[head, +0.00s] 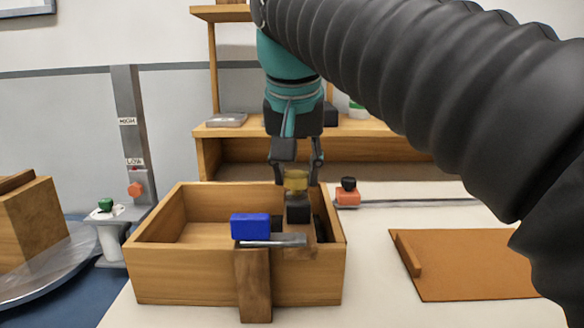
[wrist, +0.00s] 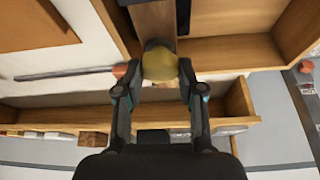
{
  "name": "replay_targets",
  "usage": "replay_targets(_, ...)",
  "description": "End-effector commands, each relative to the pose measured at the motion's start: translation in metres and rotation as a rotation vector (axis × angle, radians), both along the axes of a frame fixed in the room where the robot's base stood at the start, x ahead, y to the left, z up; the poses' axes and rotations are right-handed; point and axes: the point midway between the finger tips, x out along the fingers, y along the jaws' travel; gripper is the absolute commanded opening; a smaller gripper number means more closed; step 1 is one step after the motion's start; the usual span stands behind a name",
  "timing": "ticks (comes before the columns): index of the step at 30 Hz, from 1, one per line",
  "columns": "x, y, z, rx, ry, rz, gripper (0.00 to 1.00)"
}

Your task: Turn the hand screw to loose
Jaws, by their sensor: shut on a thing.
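The hand screw has a yellow knob (head: 296,181) above a black block (head: 299,208), at the right part of an open wooden box. My gripper (head: 297,172) comes down from above with its fingers on either side of the yellow knob. In the wrist view, the gripper (wrist: 160,82) is shut on the yellow knob (wrist: 160,65), with a dark round part just beyond it. No loose or tight mark is readable.
The wooden box (head: 190,270) has a blue block (head: 250,226) at its front wall. An orange slider with a black knob (head: 348,190) sits on a rail to the right. An orange-brown board (head: 465,265) lies at the right. A post marked HIGH and LOW (head: 128,100) stands left.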

Motion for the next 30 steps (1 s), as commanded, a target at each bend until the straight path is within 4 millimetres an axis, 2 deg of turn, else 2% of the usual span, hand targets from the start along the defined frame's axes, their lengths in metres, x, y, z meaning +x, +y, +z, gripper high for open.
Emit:
replay_targets(11,0.0001,-0.0021,0.0003,0.003,0.003,0.224,0.03)
replay_targets(30,0.0022,-0.0046,-0.0013,0.008,0.003,0.829,0.03)
